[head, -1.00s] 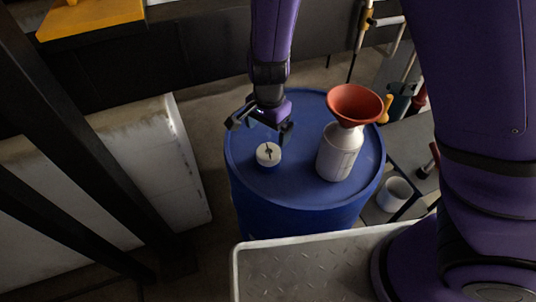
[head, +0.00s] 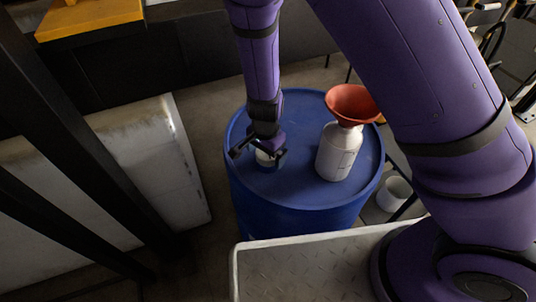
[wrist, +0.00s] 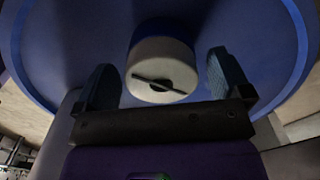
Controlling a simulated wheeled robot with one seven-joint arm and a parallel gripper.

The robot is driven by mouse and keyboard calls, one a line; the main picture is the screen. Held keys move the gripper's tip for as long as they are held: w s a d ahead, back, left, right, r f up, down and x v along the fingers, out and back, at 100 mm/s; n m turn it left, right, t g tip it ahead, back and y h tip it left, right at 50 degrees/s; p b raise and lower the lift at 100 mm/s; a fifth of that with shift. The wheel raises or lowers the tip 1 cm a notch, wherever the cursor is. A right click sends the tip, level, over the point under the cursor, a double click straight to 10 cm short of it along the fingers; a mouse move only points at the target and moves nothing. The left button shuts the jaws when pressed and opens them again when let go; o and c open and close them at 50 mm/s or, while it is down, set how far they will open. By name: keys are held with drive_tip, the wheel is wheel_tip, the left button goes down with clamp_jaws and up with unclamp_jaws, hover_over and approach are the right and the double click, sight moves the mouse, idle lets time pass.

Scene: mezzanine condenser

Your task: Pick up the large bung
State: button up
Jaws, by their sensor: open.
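The large bung (wrist: 163,66) is a round piece with a white top, a dark bar across it and a blue lower part. It stands on the blue drum (head: 300,192). In the head view the bung (head: 265,158) is partly hidden by my gripper (head: 258,153). In the wrist view my gripper (wrist: 165,82) is open, with one finger on each side of the bung and a visible gap on both sides. I cannot tell how far down the fingers reach beside it.
A white bottle (head: 338,155) with a red funnel (head: 352,103) on top stands on the drum, right of the bung. A pale tray with a raised rim (head: 236,270) lies in front of the drum. A white cup (head: 394,194) is at the right.

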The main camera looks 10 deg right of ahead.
drive_tip(key=shift+f, duration=0.2)
drive_tip(key=c, duration=1)
drive_tip(key=shift+r, duration=0.1)
